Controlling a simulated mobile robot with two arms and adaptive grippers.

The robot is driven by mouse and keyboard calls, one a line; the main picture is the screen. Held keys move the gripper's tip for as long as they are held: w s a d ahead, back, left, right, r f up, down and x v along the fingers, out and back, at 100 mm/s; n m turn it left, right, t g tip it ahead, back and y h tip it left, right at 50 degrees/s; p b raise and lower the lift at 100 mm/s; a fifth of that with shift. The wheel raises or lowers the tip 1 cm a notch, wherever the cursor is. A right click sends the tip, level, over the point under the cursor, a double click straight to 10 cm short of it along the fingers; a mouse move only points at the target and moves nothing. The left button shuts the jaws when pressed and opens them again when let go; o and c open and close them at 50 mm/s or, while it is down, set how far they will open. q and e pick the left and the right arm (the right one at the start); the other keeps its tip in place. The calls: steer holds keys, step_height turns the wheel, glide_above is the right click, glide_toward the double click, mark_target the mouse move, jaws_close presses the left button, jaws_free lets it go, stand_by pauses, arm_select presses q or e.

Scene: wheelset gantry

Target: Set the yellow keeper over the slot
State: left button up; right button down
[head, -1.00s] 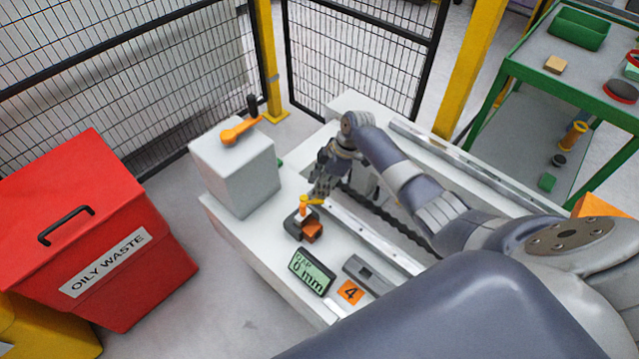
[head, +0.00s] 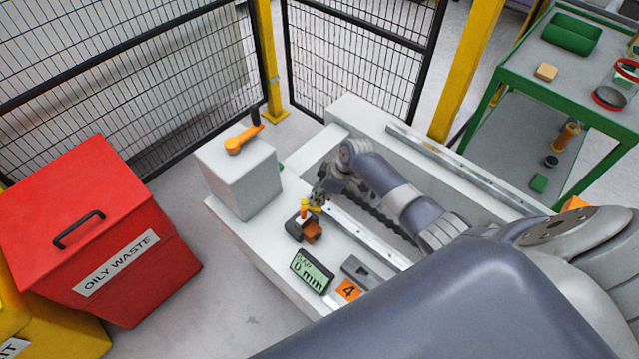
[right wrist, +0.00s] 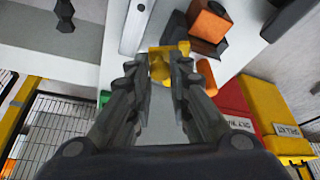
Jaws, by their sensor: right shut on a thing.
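The yellow keeper (head: 315,204) is a small yellow piece beside a dark block with orange parts (head: 297,228) on the white machine bed. My right gripper (head: 319,194) reaches down to it from the far side. In the right wrist view, the keeper (right wrist: 162,65) sits between the fingertips of my right gripper (right wrist: 160,75), which is shut on it. The orange part of the block (right wrist: 210,26) lies just beyond it. I cannot make out the slot, or whether the keeper touches the block. My left gripper is not in view.
A grey box with an orange lever (head: 243,138) stands left of the gripper. A display reading 0 mm (head: 311,271) and an orange plate marked 4 (head: 348,290) lie in front. A metal rail (head: 365,235) runs alongside. A red oily waste bin (head: 100,220) stands left.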

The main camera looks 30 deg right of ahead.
steer(key=m+p, duration=0.1)
steer(key=p, duration=0.1)
steer(key=s+a+m+h+p, duration=0.1)
steer(key=m+p, duration=0.1)
steer(key=shift+s+r+m+t, duration=0.15)
steer(key=shift+m+t, duration=0.15)
steer(key=shift+t, duration=0.1)
steer(key=shift+s+a+m+h+p, duration=0.2)
steer(key=shift+m+h+p, duration=0.2)
steer(key=shift+m+p, duration=0.25)
steer(key=shift+f, duration=0.2)
steer(key=c, duration=1.5)
jaws_free()
steer(key=shift+r, duration=0.15)
steer(key=shift+r, duration=0.2)
steer(key=v, duration=1.1)
steer(key=shift+s, duration=0.3)
